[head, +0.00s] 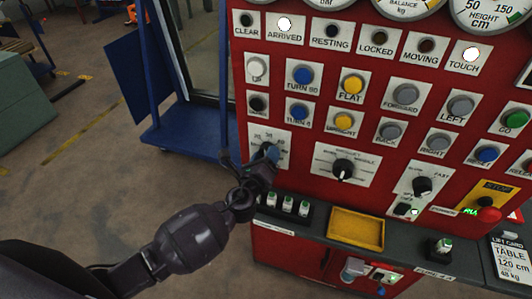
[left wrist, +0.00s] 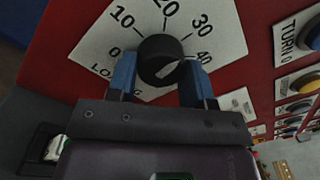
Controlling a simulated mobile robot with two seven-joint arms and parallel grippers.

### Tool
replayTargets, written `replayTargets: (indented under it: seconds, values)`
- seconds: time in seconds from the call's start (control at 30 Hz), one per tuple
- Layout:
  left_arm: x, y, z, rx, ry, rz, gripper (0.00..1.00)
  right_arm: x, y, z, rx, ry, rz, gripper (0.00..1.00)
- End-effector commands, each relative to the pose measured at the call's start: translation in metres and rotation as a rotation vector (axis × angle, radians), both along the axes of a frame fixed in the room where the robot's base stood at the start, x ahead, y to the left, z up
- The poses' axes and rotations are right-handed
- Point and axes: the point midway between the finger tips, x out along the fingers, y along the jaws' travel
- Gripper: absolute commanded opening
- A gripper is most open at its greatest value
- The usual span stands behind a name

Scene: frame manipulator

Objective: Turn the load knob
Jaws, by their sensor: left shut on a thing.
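The load knob (left wrist: 160,58) is a black round knob on a white dial plate marked 0, 10, 20, 30, 40, seen close up in the left wrist view. Its light pointer line aims to the lower right of the 30, toward 40. My left gripper (left wrist: 162,75) is shut on the knob, with one blue finger on each side of it. In the head view my left gripper (head: 262,158) covers most of the knob and part of the load dial plate (head: 257,134). My right gripper does not show.
The red panel carries rows of buttons, lamps and a second black knob (head: 343,168) to the right. A blue cart (head: 180,128) stands to the left.

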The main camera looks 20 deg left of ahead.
Motion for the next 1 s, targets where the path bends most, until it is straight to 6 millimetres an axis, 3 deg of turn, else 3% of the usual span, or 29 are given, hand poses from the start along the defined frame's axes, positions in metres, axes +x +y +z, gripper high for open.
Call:
replayTargets:
  seconds: [0.3, 0.87, 0.9, 1.0]
  values:
    - [-0.0003, 0.0001, -0.0004, 0.13, -0.004, -0.001, 0.23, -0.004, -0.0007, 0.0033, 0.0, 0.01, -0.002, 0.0]
    - [-0.0004, 0.0002, -0.0014, 0.157, -0.004, -0.002, 0.23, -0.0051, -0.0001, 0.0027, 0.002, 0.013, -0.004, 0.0]
    - [-0.0004, 0.0002, -0.0014, 0.157, -0.003, -0.001, 0.5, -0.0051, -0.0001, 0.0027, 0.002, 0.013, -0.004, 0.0]
    - [-0.0003, 0.0002, -0.0011, 0.157, -0.003, -0.001, 0.65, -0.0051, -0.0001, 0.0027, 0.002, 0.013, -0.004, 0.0]
